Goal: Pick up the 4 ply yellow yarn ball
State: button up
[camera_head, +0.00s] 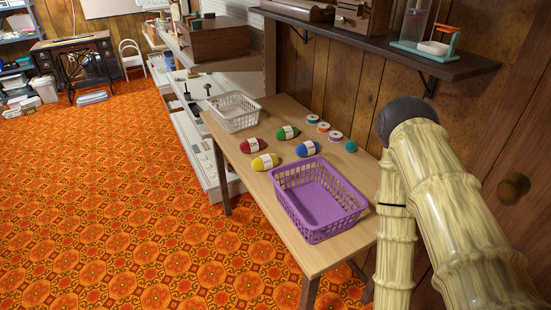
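The yellow yarn ball (265,162) lies on the wooden table, near its left edge, with a pale label around its middle. It sits just behind the purple basket and in front of the red yarn ball (252,145). A green yarn ball (287,132) and a blue yarn ball (307,149) lie to its right. The label print is too small to read. My arm shows at the right of the picture, beside the table. My gripper is not in view.
The empty purple basket (338,227) fills the table's near part. A white basket (232,123) stands at the far end. Several spools (323,127) and a teal ball (350,147) lie toward the wall. A dark shelf (380,40) overhangs behind. The orange floor (130,200) at left is clear.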

aim_at(266, 162)
jog(key=u, duration=3.1)
jog(key=k, duration=1.3)
jog(key=z, duration=1.65)
